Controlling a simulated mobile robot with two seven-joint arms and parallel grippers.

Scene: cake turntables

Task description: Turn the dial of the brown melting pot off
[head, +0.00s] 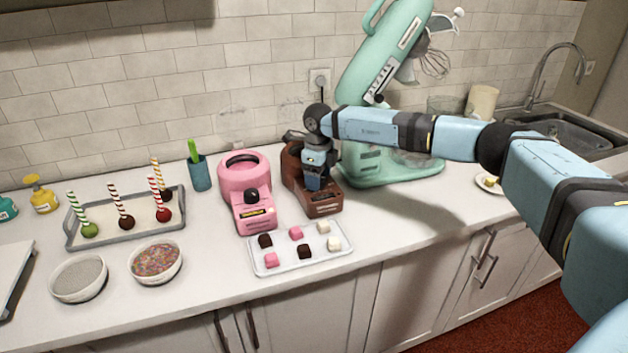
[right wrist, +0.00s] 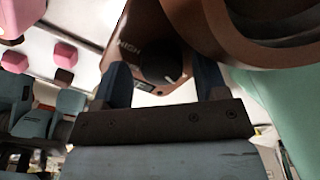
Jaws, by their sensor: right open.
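The brown melting pot (head: 324,208) stands on the counter between the pink pot and the mint mixer. My right gripper (head: 316,182) points down over the front part of the brown pot and hides its dial in the head view. In the right wrist view, the brown pot (right wrist: 187,22) shows its dark round dial (right wrist: 161,70) and the printed word HIGH. My open right gripper (right wrist: 162,80) has one finger on each side of the dial. I cannot tell whether the fingers touch it.
The pink melting pot (head: 245,187) stands close to the left of the brown pot. The mint stand mixer (head: 372,168) is close on its right. A white tray (head: 295,266) with several small cakes lies in front. Bare counter (head: 400,215) lies right of the tray.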

